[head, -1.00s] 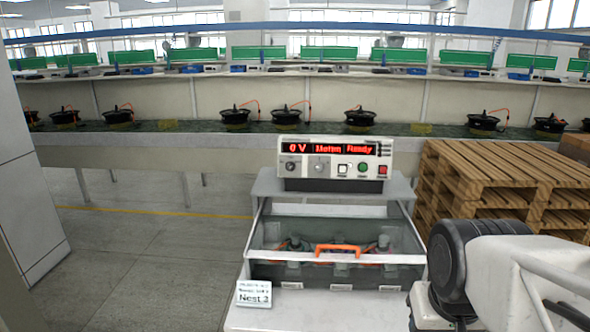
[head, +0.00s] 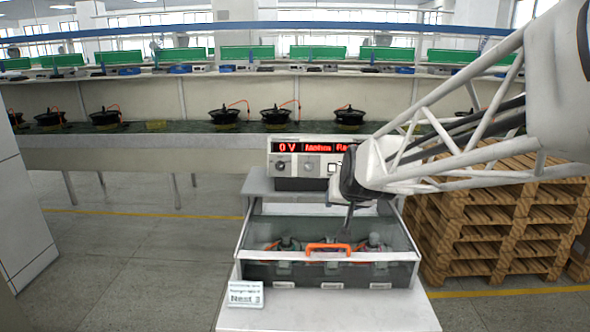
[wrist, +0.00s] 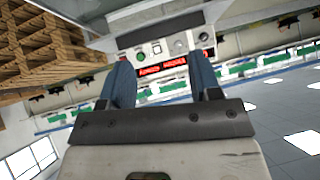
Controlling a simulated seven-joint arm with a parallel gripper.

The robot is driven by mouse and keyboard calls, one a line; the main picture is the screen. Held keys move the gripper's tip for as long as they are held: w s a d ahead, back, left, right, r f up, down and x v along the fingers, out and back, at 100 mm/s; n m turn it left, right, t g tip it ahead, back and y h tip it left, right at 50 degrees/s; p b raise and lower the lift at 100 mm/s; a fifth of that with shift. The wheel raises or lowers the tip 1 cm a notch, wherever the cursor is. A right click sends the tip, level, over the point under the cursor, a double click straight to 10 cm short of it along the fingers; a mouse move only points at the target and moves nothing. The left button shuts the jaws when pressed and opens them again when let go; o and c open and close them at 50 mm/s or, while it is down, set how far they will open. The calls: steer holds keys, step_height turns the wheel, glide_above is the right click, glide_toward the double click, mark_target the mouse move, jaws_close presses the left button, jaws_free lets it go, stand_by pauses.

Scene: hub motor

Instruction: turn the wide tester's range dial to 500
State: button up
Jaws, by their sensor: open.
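The wide tester (head: 284,147) stands on a raised shelf at the back of the bench. Its red display reads 0 V on the left; my arm covers the right end of its front. Two round knobs show: a left one with a dark centre (head: 281,162) and a grey one (head: 309,163). Their markings are too small to read. My gripper (head: 347,226) is open and empty, pointing down in front of the tester. In the wrist view the tester (wrist: 163,48) appears upside down beyond my gripper (wrist: 161,68), whose two blue-grey fingers are apart.
A clear-lidded case (head: 262,230) with an orange handle (head: 328,247) lies below my gripper. A Nest 3 card (head: 245,294) stands at its front left. Wooden pallets (head: 490,225) are stacked at the right. Floor left of the bench is clear.

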steer(key=w+a+f+t, duration=0.1)
steer(key=w+a+t, duration=0.15)
steer(key=w, duration=0.45)
steer(key=w+a+f+m+t, duration=0.1)
steer(key=w+a, duration=0.3)
steer(key=w, duration=0.4)
steer(key=w+a+f+t, duration=0.1)
steer(key=w+a+t, duration=0.15)
steer(key=w, duration=0.45)
steer(key=m+t+h, duration=0.2)
steer(key=t, duration=0.1)
glide_toward(280, 167)
steer(key=shift+w+a, duration=0.2)
steer(key=shift+w, duration=0.5)
steer(key=shift+w+f, duration=0.1)
steer(key=shift+w+d, duration=0.15)
steer(key=shift+w, duration=3.65)
steer(key=shift+c, duration=0.4)
steer(key=c, duration=0.8)
steer(key=shift+c, duration=0.2)
